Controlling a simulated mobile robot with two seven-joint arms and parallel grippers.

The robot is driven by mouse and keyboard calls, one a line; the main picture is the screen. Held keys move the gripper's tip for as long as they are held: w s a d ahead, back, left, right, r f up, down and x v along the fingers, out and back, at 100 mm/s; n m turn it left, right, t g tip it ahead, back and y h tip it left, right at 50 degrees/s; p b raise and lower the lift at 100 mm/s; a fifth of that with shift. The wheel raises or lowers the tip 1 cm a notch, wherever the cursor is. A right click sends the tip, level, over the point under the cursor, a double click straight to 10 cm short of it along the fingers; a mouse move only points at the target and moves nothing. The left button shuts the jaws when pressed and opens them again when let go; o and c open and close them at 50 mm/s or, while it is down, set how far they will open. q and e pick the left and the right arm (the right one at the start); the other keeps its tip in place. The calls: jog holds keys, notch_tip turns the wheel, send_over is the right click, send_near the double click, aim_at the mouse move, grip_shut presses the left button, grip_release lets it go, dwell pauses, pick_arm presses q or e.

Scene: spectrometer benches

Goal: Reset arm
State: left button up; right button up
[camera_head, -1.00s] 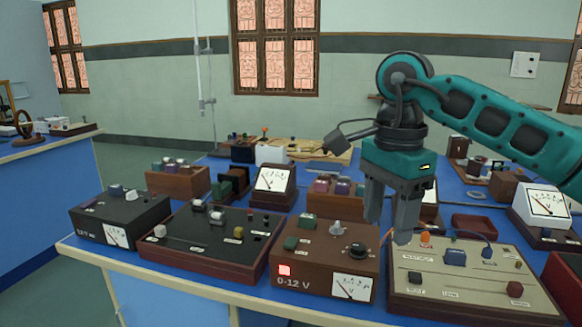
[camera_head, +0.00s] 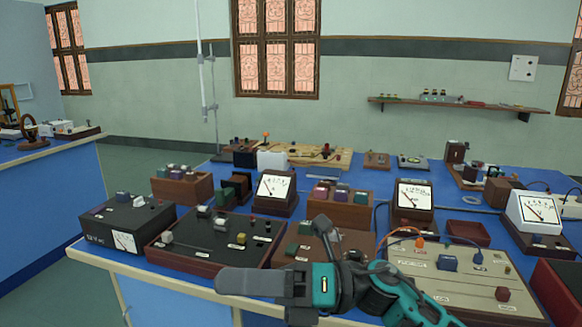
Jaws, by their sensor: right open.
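My right gripper (camera_head: 228,280) is at the bottom middle of the head view, low at the front edge of the blue bench (camera_head: 215,292). Its fingers point left and overlap each other from this angle. It is open, and nothing shows between the fingers. My right forearm runs from it to the lower right. It hides much of the brown 0-12 V box (camera_head: 305,245) behind it. My left gripper is not in view.
A black instrument box (camera_head: 127,221), a black-topped panel (camera_head: 213,241) and a beige circuit board (camera_head: 455,270) line the bench front. Several meters, including one (camera_head: 274,192), stand behind. A wall shelf (camera_head: 458,104) hangs at right.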

jog(key=w+d+f+m+t+h+p, duration=0.1)
jog(key=w+d+f+m+t+h, duration=0.35)
jog(key=m+t, duration=0.95)
jog(key=w+d+f+m+t+h+p, duration=0.15)
jog(key=d+f+m+t+h, duration=0.6)
jog(key=m, duration=1.15)
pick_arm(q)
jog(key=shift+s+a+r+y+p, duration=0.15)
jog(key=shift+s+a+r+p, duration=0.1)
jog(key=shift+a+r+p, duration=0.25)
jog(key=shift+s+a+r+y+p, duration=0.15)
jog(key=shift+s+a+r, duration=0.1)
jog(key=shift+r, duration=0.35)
pick_arm(e)
jog(key=s+d+f+m+g+h, duration=0.3)
jog(key=s+d+f+m, duration=0.2)
jog(key=f, duration=0.4)
jog(key=s+d+f+m+g+h, duration=0.3)
jog(key=s+d+f+m, duration=0.3)
jog(key=s+f, duration=0.3)
jog(key=shift+s+d+f+m+g, duration=0.35)
jog(key=shift+d+f, duration=0.15)
jog(key=shift+f, duration=0.3)
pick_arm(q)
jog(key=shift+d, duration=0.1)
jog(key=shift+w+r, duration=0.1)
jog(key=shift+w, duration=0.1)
